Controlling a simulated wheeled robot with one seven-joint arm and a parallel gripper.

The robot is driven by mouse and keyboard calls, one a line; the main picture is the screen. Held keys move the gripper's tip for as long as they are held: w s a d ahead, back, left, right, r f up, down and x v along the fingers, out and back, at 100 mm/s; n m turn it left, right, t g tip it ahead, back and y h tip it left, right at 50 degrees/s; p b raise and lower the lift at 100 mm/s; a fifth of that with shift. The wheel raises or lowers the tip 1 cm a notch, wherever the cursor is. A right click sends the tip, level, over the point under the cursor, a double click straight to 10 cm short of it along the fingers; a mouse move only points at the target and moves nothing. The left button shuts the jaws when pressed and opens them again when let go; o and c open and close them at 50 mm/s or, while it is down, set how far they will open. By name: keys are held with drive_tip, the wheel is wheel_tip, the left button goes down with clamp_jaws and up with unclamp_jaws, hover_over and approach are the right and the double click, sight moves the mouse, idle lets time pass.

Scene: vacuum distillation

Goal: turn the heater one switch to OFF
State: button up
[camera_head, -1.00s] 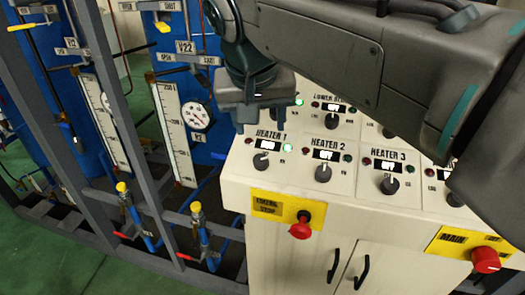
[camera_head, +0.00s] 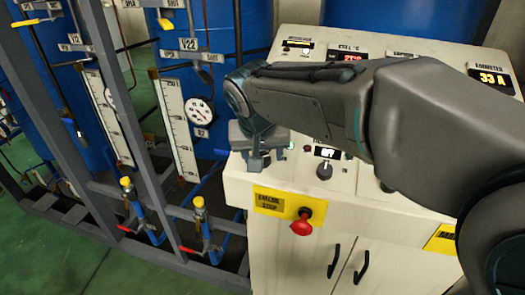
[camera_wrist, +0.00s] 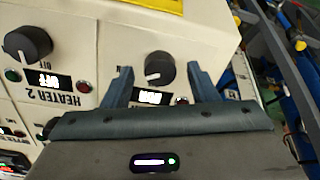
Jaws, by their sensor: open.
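The heater one knob (camera_wrist: 160,68) is a round black dial with a white mark, on the cream sloped panel in the wrist view. My gripper (camera_wrist: 159,78) is open, one finger on each side of the knob in that view. I cannot tell whether the fingers touch it. The heater one display (camera_wrist: 152,97) is lit, but partly hidden by my gripper, so its word is unclear. In the head view, my gripper (camera_head: 262,163) is over the panel's left end and hides this knob.
The heater 2 knob (camera_wrist: 27,43) stands beside it, with its display (camera_wrist: 42,79) reading OFF. A red emergency stop button (camera_head: 301,224) sits on the cabinet front below. Blue tanks and grey frame bars (camera_head: 141,120) stand at left.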

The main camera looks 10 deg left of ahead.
drive_tip(key=shift+f, duration=0.1)
drive_tip(key=c, duration=1)
drive_tip(key=shift+o, duration=0.2)
drive_tip(key=n, duration=0.5)
drive_tip(key=shift+a+n, duration=0.1)
drive_tip(key=shift+n, duration=0.3)
drive_tip(key=n+p, duration=0.1)
drive_tip(key=n, duration=0.4)
drive_tip(key=shift+n+g, duration=0.3)
drive_tip(key=shift+n, duration=0.4)
drive_tip(key=o, duration=1)
drive_tip(key=shift+c, duration=0.2)
